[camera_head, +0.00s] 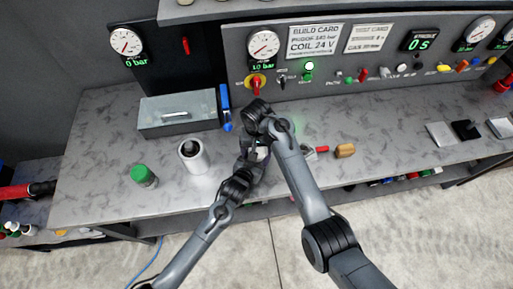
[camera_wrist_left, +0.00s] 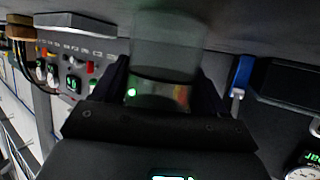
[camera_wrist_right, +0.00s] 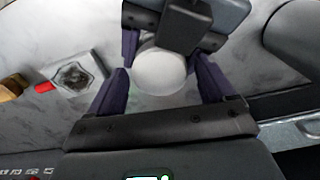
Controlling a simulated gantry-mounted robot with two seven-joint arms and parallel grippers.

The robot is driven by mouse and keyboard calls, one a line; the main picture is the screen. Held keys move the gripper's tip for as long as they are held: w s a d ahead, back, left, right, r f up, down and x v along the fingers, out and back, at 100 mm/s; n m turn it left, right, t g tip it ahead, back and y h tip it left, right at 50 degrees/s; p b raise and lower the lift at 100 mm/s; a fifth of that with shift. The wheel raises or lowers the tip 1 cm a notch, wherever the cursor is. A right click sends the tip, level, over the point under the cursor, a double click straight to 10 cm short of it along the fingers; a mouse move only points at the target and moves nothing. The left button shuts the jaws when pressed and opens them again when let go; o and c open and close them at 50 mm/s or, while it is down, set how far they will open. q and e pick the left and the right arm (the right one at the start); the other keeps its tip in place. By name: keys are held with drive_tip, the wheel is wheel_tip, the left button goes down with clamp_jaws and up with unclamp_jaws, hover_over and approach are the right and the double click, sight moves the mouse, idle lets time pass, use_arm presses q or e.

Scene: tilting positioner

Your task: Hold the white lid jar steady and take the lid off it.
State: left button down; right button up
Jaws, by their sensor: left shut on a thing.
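The white lid jar (camera_wrist_left: 160,65) is a clear body between my left gripper's fingers in the left wrist view; the left gripper (camera_wrist_left: 160,85) is shut on it. Its white lid (camera_wrist_right: 160,72) shows in the right wrist view, with the left gripper close beside it. My right gripper (camera_wrist_right: 160,78) is over the jar, its two fingers apart on either side of the lid. They look open, with narrow gaps to the lid. In the head view the jar is mostly hidden by my two wrists above the bench; a small white part (camera_head: 262,153) shows.
A green-capped jar (camera_head: 144,176) and a silver cylinder (camera_head: 193,156) stand left on the bench. A grey metal box (camera_head: 178,115) and a blue item (camera_head: 225,106) are behind. A wooden block (camera_head: 345,150) lies right. The gauge panel (camera_head: 380,60) bounds the back.

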drive_tip(key=shift+r, duration=0.15)
drive_tip(key=shift+r, duration=2.1)
drive_tip(key=shift+c, duration=0.2)
drive_tip(key=shift+d+r+m, duration=0.25)
drive_tip(key=shift+r+m, duration=0.4)
drive_tip(key=shift+m, duration=0.15)
drive_tip(key=shift+a+r+m, duration=0.1)
drive_tip(key=shift+r+m, duration=0.7)
drive_tip(key=shift+a+f, duration=0.1)
drive_tip(key=shift+f, duration=3.6)
